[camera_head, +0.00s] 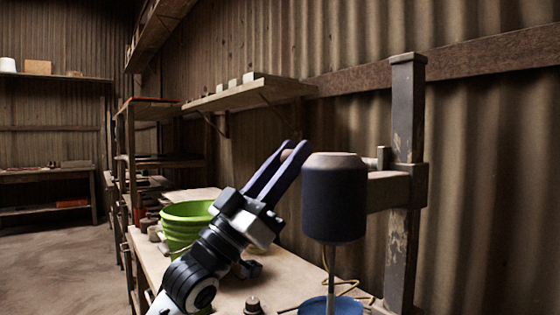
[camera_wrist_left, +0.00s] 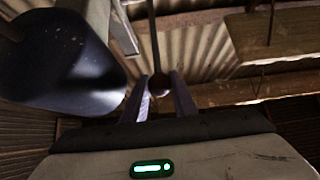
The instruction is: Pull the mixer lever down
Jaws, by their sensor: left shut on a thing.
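The mixer has a dark blue motor housing (camera_head: 334,198) with a pale top, fixed by an arm to a worn post (camera_head: 404,190). In the left wrist view the mixer lever is a thin dark rod (camera_wrist_left: 154,38) ending in a round knob (camera_wrist_left: 160,84). My left gripper (camera_head: 290,149) points up beside the left of the housing. Its two fingers (camera_wrist_left: 160,88) are on either side of the knob, shut on it. In the head view the lever is mostly hidden by the fingers and the housing. My right gripper is out of view.
A green bucket (camera_head: 186,216) stands on the workbench (camera_head: 230,297) left of the mixer. A blue container (camera_head: 345,306) sits under the mixer shaft (camera_head: 331,270). A wall shelf (camera_head: 250,96) with small blocks is behind. Open floor (camera_head: 70,265) lies at the left.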

